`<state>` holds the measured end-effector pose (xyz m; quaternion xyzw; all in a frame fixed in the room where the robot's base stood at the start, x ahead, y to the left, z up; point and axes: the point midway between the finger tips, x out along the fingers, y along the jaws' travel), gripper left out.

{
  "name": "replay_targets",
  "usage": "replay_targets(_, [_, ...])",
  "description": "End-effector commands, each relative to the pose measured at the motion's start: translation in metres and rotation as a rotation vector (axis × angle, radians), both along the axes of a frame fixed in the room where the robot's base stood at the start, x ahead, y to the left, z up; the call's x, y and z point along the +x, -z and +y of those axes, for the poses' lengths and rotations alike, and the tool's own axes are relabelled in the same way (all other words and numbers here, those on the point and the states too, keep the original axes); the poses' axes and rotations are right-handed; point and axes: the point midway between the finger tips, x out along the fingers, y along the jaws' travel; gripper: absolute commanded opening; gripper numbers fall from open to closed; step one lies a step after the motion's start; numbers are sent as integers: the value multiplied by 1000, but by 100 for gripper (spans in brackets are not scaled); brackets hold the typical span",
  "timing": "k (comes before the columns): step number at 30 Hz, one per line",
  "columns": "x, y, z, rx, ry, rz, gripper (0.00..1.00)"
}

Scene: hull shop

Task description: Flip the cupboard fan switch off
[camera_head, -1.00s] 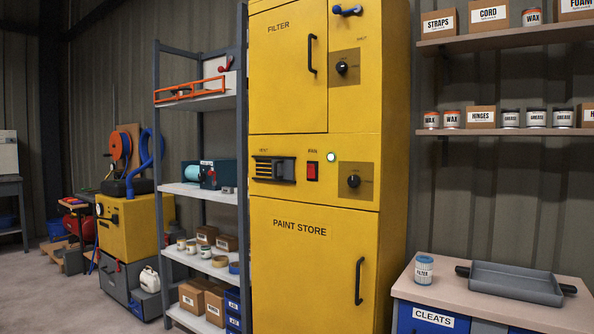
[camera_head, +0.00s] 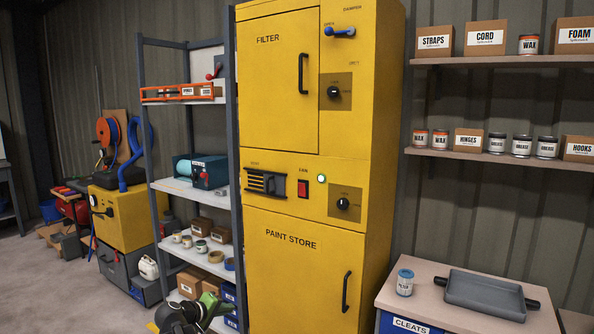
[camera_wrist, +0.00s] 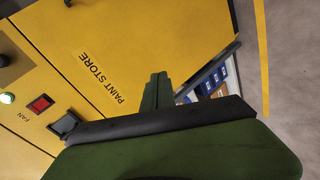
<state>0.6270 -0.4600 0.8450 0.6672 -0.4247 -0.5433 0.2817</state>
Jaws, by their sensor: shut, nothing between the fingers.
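The cupboard (camera_head: 290,210) is tall and yellow, with a lower door marked PAINT STORE. Which way the rocker is tipped is too small to tell. My gripper (camera_wrist: 158,80) is shut and empty, apart from the switch. It also shows at the bottom of the head view (camera_head: 212,304), lower than the switch.
A black vent (camera_head: 264,183) is left of the switch and a black knob (camera_head: 342,204) is right of it. Door handles (camera_head: 346,292) stick out. A grey shelf rack (camera_head: 190,185) stands close on the left, a bench (camera_head: 440,275) on the right.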

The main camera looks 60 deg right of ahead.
Motion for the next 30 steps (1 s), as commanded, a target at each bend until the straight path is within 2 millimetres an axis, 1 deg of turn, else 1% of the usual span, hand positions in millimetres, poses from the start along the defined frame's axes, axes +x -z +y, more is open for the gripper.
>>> replay_targets(1, [-5,-76,-44,-98,17,20,0])
replay_targets(2, [-9,-105,-66,-161,20,35,0])
replay_targets(3, [-16,-142,-94,-241,24,60,0])
replay_targets(5, [-25,-192,-130,-349,24,102,0])
replay_targets(6, [-31,-220,-150,-411,22,132,0])
replay_targets(9, [-42,-274,-187,-530,15,201,0])
replay_targets(10, [-45,-285,-194,-556,12,218,0])
replay_targets(12, [-49,-302,-207,-599,7,249,0])
replay_targets(15, [-53,-311,-214,-630,3,272,0])
replay_targets(25, [-53,-309,-216,-633,3,276,0])
replay_targets(28, [-53,-310,-224,-632,4,276,0])
replay_targets(30, [-52,-312,-235,-632,4,276,0])
